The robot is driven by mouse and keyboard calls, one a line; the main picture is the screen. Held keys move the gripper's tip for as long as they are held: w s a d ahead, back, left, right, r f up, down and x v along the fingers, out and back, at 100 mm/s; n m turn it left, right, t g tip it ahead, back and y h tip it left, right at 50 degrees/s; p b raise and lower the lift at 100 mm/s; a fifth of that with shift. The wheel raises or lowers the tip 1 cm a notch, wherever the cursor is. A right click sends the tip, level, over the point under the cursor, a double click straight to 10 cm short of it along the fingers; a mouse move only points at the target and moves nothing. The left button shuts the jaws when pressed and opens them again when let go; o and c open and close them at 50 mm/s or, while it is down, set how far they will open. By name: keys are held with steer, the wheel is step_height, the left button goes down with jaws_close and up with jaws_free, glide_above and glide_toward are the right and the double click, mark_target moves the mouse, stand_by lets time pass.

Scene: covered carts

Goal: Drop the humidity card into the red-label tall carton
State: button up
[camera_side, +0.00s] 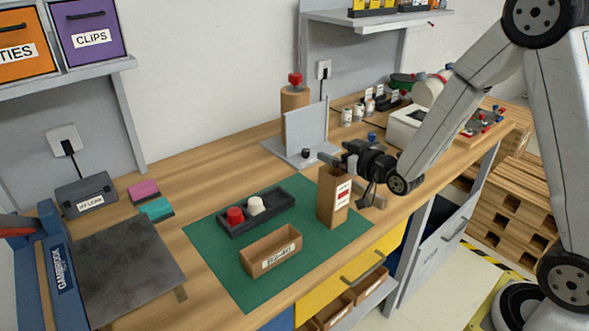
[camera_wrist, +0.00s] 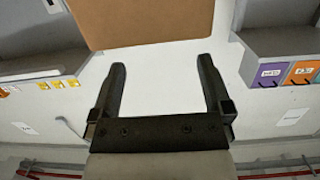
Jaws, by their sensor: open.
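The red-label tall carton (camera_side: 327,204) stands upright on the green mat near its right edge. It is brown, with a white and red label on its right face. My gripper (camera_side: 345,176) is beside the carton's upper right side, pointing left. Its fingers are open in the wrist view (camera_wrist: 161,66), with nothing between them. A plain brown surface (camera_wrist: 143,20), probably the carton, fills the top of that view, just past the fingertips. I cannot make out a humidity card in either view. The carton's inside is hidden.
A low brown box (camera_side: 274,262) and a black tray (camera_side: 262,221) holding a red and a white item lie on the green mat (camera_side: 222,267). A grey upright panel stand (camera_side: 306,128) is behind the carton. The mat's front strip is clear.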

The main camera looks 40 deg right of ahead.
steer(key=shift+s, duration=0.15)
steer(key=s+r, duration=0.4)
steer(key=r, duration=0.3)
steer(key=shift+s+r, duration=0.3)
steer(key=shift+r, duration=0.1)
stand_by(0.4)
steer(key=shift+f, duration=0.15)
stand_by(0.6)
steer(key=s+a+f+g, duration=0.3)
steer(key=s+f+g, duration=1)
steer(key=s, duration=0.1)
steer(key=shift+a+f+g, duration=0.2)
steer(key=shift+a+g, duration=0.1)
